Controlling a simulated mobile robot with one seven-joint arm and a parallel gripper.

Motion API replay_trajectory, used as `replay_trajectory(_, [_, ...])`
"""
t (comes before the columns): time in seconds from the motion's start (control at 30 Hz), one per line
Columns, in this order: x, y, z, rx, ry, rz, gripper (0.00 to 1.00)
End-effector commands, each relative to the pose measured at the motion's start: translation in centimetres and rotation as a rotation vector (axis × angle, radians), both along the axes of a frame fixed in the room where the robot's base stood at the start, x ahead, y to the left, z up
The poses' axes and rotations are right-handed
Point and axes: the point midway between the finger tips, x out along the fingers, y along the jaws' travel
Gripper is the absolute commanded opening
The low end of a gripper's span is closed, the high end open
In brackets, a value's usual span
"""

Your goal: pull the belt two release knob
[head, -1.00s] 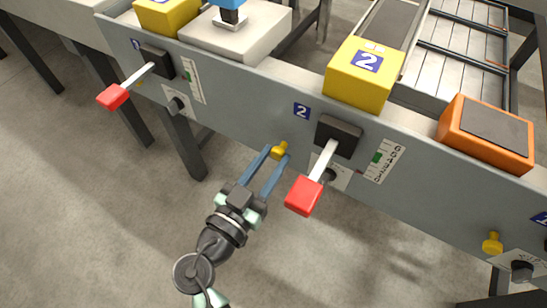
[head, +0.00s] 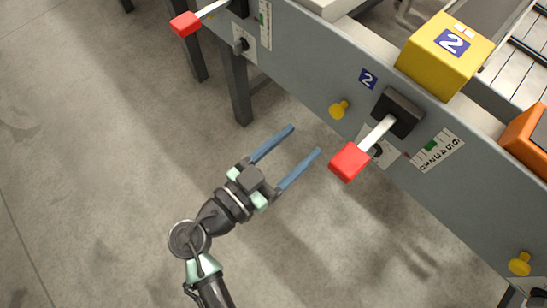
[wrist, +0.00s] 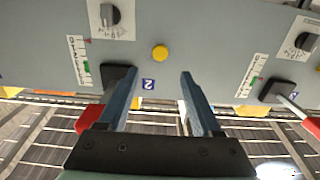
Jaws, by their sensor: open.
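The belt two release knob (head: 339,109) is a small yellow knob on the grey side panel, just below the blue "2" label (head: 368,79) and left of a red-handled lever. My gripper (head: 306,139) is open and empty, its two blue fingers pointing at the panel with their tips short of the knob. In the wrist view the knob (wrist: 160,53) shows round and face-on, ahead of the gap between the open fingers (wrist: 160,75). Nothing is between the fingers. I cannot tell how far the knob stands out from the panel.
The belt two lever's red handle (head: 349,161) juts out close to the right of my fingers. Another red lever handle (head: 185,24) is at upper left, another yellow knob (head: 519,264) at lower right. A yellow box (head: 445,55) sits above. The floor before the panel is clear.

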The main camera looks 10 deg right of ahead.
Motion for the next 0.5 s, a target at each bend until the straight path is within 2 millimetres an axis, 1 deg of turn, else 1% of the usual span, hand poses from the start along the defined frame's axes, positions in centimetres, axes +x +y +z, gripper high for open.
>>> replay_trajectory(0.03, [-0.7,1.0,0.2,0.001,0.001,0.005,0.66])
replay_trajectory(0.2, [-2.5,3.3,0.1,0.000,0.001,0.003,0.66])
replay_trajectory(0.33, [-3.3,4.3,0.0,0.001,0.001,0.001,0.66])
replay_trajectory(0.5, [-3.7,4.7,0.0,0.000,0.000,-0.001,0.66])
